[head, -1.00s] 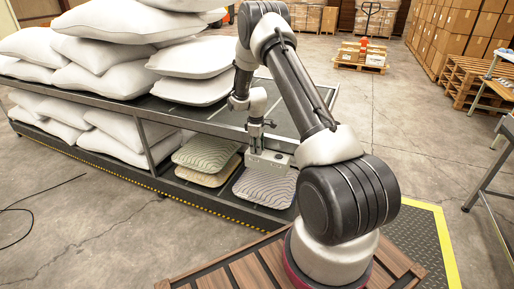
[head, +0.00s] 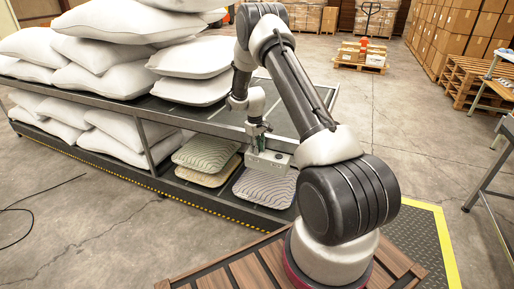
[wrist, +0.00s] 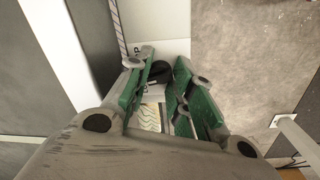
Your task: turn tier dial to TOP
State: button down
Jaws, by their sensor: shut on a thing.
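The tier dial is a black knob (wrist: 155,73) on a light panel (head: 270,161) at the front of the rack. In the wrist view it sits between the green-padded fingers of my gripper (wrist: 160,78), which is shut on it. Part of the lettering, ending in "P", shows on the panel beside the knob, but the dial's pointer is hidden. In the head view my gripper (head: 257,148) points down at the panel, and the dial is too small to make out there.
A two-level rack (head: 190,122) holds stacked white pillows (head: 110,25). Patterned cushions (head: 207,153) lie on its lower level, one (head: 266,186) just below the panel. Boxes and pallets (head: 485,77) stand at the right. Open concrete floor lies left and behind.

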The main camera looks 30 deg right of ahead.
jog(key=m, duration=0.5)
jog(key=shift+m+g, duration=0.3)
jog(key=shift+m, duration=2.2)
jog(key=c, duration=1.5)
grip_release()
jog(key=shift+a, duration=0.1)
jog(key=shift+c, duration=0.2)
notch_tip(320, 180, up, 12)
jog(key=shift+w+a, duration=0.3)
